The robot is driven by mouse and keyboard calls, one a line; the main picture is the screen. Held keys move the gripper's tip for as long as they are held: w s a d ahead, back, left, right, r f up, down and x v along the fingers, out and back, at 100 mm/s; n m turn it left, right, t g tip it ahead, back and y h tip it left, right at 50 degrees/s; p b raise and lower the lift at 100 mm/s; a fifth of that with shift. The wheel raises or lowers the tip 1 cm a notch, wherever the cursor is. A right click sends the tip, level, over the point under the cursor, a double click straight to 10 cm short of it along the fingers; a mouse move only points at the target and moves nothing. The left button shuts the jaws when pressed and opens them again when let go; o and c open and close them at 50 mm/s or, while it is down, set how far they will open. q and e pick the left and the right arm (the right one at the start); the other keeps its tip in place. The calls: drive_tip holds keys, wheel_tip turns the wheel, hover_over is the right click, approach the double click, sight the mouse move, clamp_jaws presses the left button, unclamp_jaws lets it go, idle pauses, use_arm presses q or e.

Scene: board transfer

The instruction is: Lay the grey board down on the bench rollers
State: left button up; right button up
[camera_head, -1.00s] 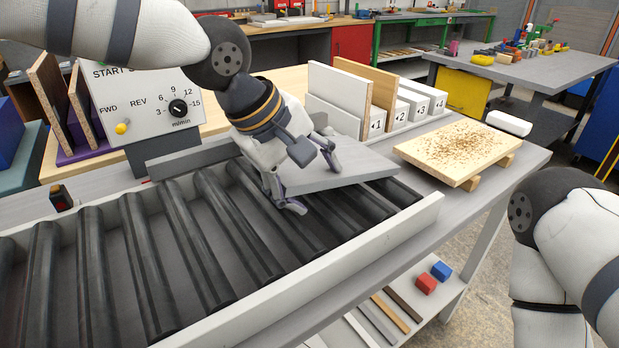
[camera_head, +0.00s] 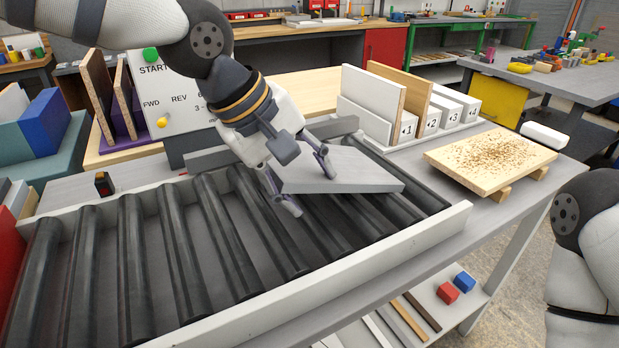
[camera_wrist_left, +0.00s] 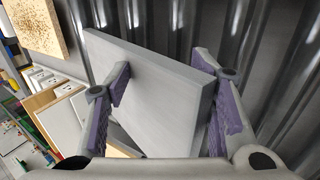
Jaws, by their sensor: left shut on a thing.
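The grey board (camera_head: 345,166) is over the right part of the bench rollers (camera_head: 180,248) in the head view, with its broad face up and close to flat. I cannot tell whether its underside touches the rollers. My left gripper (camera_head: 306,184) is shut on the board's left end, one finger on the upper face and one below. In the left wrist view the board (camera_wrist_left: 150,95) sits between the two fingers (camera_wrist_left: 165,110), with dark rollers (camera_wrist_left: 205,25) behind it. My right arm shows at the right edge of the head view; its gripper is out of view.
A pale rail (camera_head: 340,270) runs along the rollers' near side. Behind are numbered rack blocks (camera_head: 403,128) with upright boards, and a control box (camera_head: 170,100). A speckled board (camera_head: 490,155) lies on supports at right. The left rollers are clear.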

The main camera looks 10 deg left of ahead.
sight(279, 175)
use_arm(q)
drive_tip(key=shift+s+a+r, duration=0.3)
drive_tip(key=shift+s+a, duration=0.15)
drive_tip(key=shift+a, duration=0.2)
drive_tip(key=shift+s+a+r, duration=0.25)
drive_tip(key=shift+s+a, duration=0.2)
drive_tip(key=shift+a, duration=0.15)
drive_tip(key=shift+s+a+r, duration=0.35)
drive_tip(key=shift+s+a, duration=0.1)
drive_tip(key=shift+a, duration=0.15)
drive_tip(key=shift+s+a+r, duration=0.35)
drive_tip(key=shift+s+a, duration=0.05)
drive_tip(key=shift+a, duration=0.2)
drive_tip(key=o, duration=0.6)
wheel_tip(279, 175, up, 8)
drive_tip(key=a, duration=0.1)
drive_tip(key=shift+s+f, duration=0.2)
drive_tip(key=shift+s, duration=0.2)
